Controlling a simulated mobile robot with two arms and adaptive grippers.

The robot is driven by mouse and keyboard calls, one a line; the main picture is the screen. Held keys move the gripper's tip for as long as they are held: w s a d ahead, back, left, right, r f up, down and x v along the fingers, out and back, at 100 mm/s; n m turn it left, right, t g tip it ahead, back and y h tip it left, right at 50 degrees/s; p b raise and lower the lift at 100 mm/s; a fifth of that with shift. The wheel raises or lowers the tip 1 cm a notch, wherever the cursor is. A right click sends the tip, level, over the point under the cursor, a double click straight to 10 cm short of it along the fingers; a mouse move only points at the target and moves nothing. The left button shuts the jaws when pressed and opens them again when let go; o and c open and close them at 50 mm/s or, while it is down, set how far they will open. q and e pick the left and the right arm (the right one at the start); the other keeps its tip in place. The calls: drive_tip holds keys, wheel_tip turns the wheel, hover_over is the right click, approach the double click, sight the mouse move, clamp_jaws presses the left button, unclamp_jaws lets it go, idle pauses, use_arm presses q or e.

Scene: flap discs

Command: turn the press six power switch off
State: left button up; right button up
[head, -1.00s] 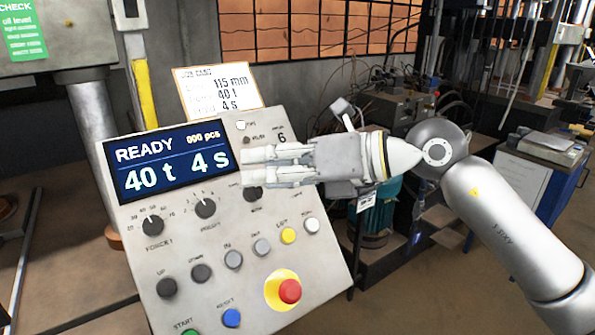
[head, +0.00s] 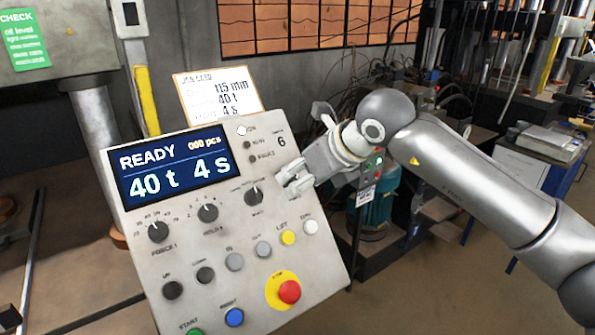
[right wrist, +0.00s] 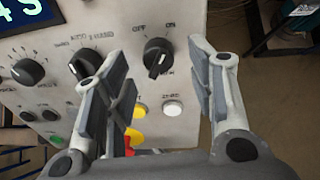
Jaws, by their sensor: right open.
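The press control panel (head: 215,275) carries the number 6 near its top right. My right gripper (head: 294,184) is open and empty at the panel's right edge. In the right wrist view its fingers (right wrist: 160,85) stand apart, with the switch showing between and beyond them; contact is not visible. My left gripper is out of view.
The display (head: 170,165) reads READY, 40 t, 4 s. Other knobs sit left of the switch, including the mode knob (head: 253,195). Below are several buttons and a red emergency stop (head: 289,291). A paper card (head: 218,93) stands above the panel.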

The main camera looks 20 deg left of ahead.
drive_tip(key=shift+p+x, duration=0.35)
drive_tip(key=shift+x, duration=0.9)
drive_tip(key=c, duration=1)
drive_tip(key=shift+f+n+b, duration=0.15)
drive_tip(key=shift+n+b, duration=0.45)
drive_tip(key=shift+b, duration=0.5)
drive_tip(key=n+b, duration=0.3)
drive_tip(key=shift+b, duration=0.35)
drive_tip(key=n+b, duration=0.2)
drive_tip(key=n, duration=0.1)
drive_tip(key=shift+n+t+h, duration=0.3)
drive_tip(key=shift+n+b, duration=0.95)
drive_tip(key=shift+n, duration=0.85)
drive_tip(key=shift+r, duration=0.25)
